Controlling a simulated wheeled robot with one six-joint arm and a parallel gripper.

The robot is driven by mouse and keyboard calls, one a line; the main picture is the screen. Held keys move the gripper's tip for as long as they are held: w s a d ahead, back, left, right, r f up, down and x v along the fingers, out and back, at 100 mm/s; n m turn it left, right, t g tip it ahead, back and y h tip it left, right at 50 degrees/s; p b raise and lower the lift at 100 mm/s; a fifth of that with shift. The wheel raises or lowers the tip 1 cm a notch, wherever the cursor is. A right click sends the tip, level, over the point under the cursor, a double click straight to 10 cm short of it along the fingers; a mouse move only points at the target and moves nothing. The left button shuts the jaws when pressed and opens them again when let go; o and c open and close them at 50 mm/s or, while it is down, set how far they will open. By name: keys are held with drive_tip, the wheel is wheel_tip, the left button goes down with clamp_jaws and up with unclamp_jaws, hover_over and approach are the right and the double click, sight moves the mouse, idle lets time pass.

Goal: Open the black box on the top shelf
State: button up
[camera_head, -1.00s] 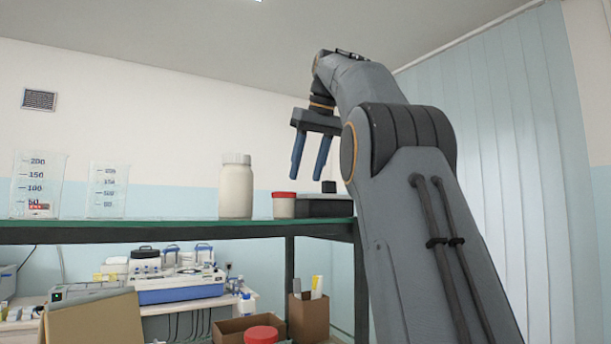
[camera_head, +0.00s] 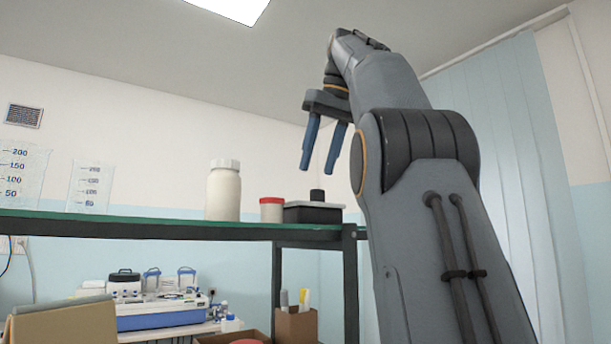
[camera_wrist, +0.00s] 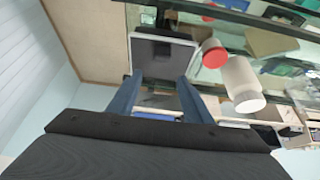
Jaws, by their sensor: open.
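The black box (camera_head: 313,213) sits on the green top shelf (camera_head: 180,225), near its right end. It has a pale lid edge and a dark knob (camera_head: 317,195) on top. The lid looks shut. My gripper (camera_head: 320,160) is open and empty, its two blue fingers pointing down, above the knob and apart from it in the picture. In the wrist view, the black box (camera_wrist: 165,55) lies just past the fingertips of my gripper (camera_wrist: 158,78). The knob is hard to make out there.
A small red-capped jar (camera_head: 271,210) stands directly left of the box, with a white bottle (camera_head: 223,190) beside it. Two clear beakers (camera_head: 90,188) stand further left. A shelf post (camera_head: 351,290) is below the right end. Space above the box is open.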

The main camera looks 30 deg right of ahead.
drive_tip(key=shift+s+b, duration=0.4)
drive_tip(key=shift+s, duration=1.15)
drive_tip(key=shift+s, duration=0.1)
